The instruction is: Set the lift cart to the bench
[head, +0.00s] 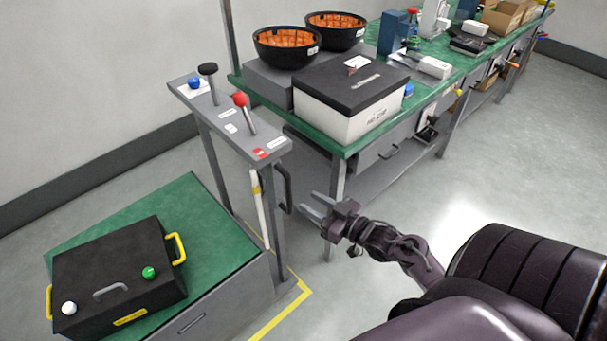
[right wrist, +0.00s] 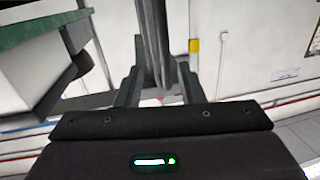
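The lift cart has a green deck (head: 205,215) at the lower left and a grey control post with a sloped panel (head: 228,122). The panel carries a black-knobbed lever (head: 208,72), a red-knobbed lever (head: 242,103) and a blue button (head: 194,82). A black handle (head: 286,188) is on the post's right side. My right gripper (head: 307,202) is open just right of this handle. In the right wrist view, a dark upright bar (right wrist: 152,45) shows between the parted fingers (right wrist: 158,88); contact cannot be told. The bench has a green top (head: 350,148). My left gripper is out of view.
A black case (head: 118,270) with yellow handles sits on the cart deck. A white box with a black lid (head: 350,85) and two black bowls with orange insides (head: 287,47) stand on the bench. Yellow tape (head: 285,315) marks the floor. Open floor lies right of the bench.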

